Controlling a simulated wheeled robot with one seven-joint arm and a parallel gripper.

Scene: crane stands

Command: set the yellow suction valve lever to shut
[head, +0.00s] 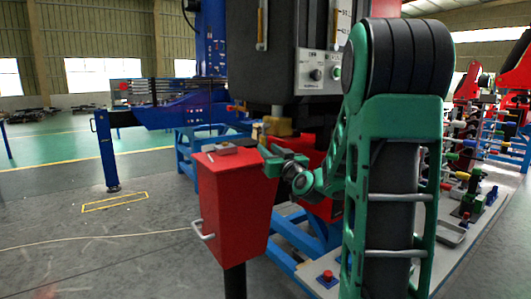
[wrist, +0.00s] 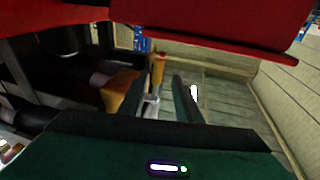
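The yellow valve lever (wrist: 157,72) shows in the wrist view as a short yellow handle on a pale metal stem. It stands nearly upright in that picture, between the two fingers of my gripper (wrist: 160,98). The fingers are apart, with a gap visible beside the lever; I cannot tell whether either finger touches it. In the head view my green gripper (head: 267,153) is at the back right of the red box's top, close under the dark hanging body. The lever is small and partly hidden there, so its setting cannot be read.
A red box (head: 235,205) on a dark post stands just left of my gripper, with small items on top. A dark body with a control panel (head: 320,72) hangs above. A blue stand (head: 150,110) is at the back left. Open floor (head: 90,245) lies at left.

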